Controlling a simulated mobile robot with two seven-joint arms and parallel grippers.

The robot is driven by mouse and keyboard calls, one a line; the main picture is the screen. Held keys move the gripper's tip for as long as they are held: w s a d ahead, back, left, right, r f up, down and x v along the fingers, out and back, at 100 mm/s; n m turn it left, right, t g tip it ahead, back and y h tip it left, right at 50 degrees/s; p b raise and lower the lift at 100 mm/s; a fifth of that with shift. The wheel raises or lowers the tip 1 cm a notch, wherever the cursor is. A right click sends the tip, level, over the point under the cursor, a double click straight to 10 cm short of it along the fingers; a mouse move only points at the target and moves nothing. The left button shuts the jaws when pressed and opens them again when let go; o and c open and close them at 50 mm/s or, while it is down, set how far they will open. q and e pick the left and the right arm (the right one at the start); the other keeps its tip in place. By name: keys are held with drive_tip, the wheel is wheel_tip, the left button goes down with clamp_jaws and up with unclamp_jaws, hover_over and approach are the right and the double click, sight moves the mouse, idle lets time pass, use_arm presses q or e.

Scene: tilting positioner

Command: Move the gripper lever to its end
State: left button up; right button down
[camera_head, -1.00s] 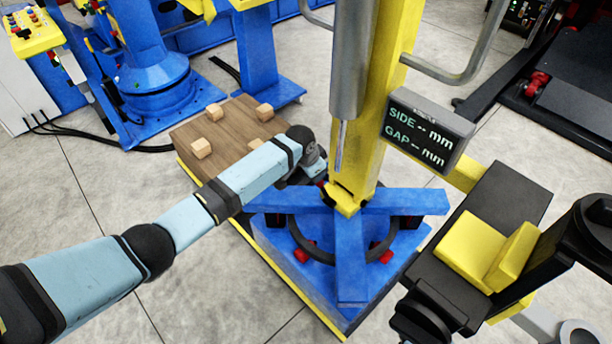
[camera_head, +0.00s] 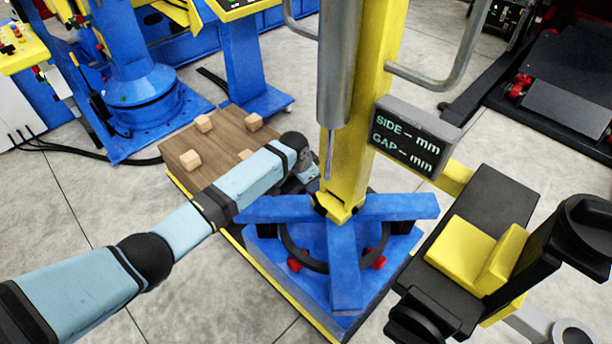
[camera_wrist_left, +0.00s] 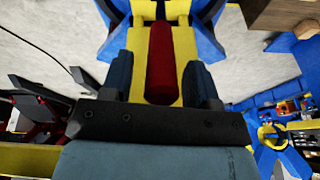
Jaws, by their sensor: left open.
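In the left wrist view my left gripper (camera_wrist_left: 160,78) is open, with one dark finger on each side of a red lever handle (camera_wrist_left: 160,62). The handle lies between the fingers, in front of a yellow part (camera_wrist_left: 180,12); a gap shows on both sides. In the head view my left arm reaches to the yellow column (camera_head: 357,110) above a blue base (camera_head: 345,265). There the fingers and the red handle are hidden behind the column. My right gripper is not in view.
A display (camera_head: 415,137) reads "SIDE -- mm" and "GAP -- mm". A wooden board (camera_head: 215,160) with small wooden blocks lies left of the column. A black and yellow seat-like unit (camera_head: 465,250) stands at the right. Grey floor is free at the lower left.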

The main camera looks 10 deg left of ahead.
use_arm(q)
drive_tip(key=v, duration=1.3)
drive_tip(key=shift+r, duration=0.3)
drive_tip(key=shift+s+a, duration=0.1)
